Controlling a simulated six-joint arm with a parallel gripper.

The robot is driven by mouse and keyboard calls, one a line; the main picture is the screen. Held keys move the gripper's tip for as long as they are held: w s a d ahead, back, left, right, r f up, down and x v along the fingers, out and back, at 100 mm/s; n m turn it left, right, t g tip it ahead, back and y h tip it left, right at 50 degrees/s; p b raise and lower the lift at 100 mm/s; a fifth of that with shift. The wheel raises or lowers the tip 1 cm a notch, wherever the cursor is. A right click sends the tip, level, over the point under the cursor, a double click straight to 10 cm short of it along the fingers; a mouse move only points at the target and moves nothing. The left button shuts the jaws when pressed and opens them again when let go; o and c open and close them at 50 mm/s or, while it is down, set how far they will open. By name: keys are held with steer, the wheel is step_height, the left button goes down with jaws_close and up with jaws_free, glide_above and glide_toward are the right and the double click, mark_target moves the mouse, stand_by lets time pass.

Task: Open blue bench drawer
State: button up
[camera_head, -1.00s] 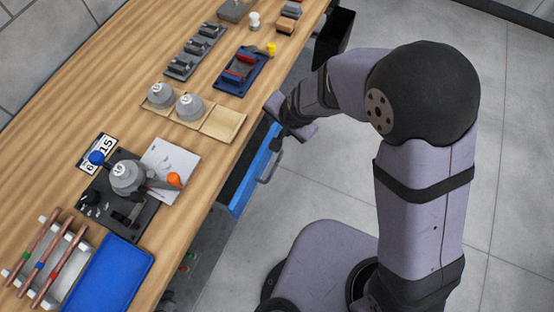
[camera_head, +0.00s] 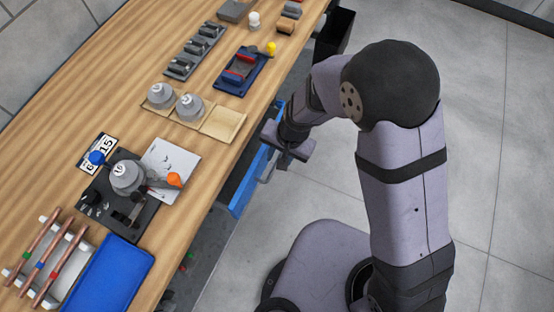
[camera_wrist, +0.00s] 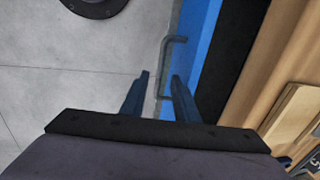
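The blue drawer front (camera_head: 241,195) is under the bench's front edge, standing a little out from it. A dark gap shows behind it in the wrist view, where the blue front (camera_wrist: 205,45) runs as a strip. Its grey bar handle (camera_wrist: 168,58) sticks out from the front toward the floor side. My gripper (camera_wrist: 161,76) is open, with one finger on each side of the handle's lower part. I cannot tell whether either finger touches it. In the head view my gripper (camera_head: 266,176) is beside the drawer front and covers most of the handle.
The wooden bench top (camera_head: 60,130) carries weights, a blue tray (camera_head: 108,275), copper tubes (camera_head: 45,262) and a dark fixture (camera_head: 120,200). A black bin (camera_head: 334,35) hangs at the bench's far end. The tiled floor right of the drawer is clear apart from my base.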

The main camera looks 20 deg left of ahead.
steer(key=shift+a+f, duration=0.15)
steer(key=shift+f, duration=0.65)
steer(key=shift+a+f, duration=0.15)
steer(key=shift+f, duration=0.6)
steer(key=shift+c, duration=0.3)
jaws_close()
steer(key=d+b, duration=0.8)
steer(key=d, duration=1.1)
steer(key=shift+b, duration=0.35)
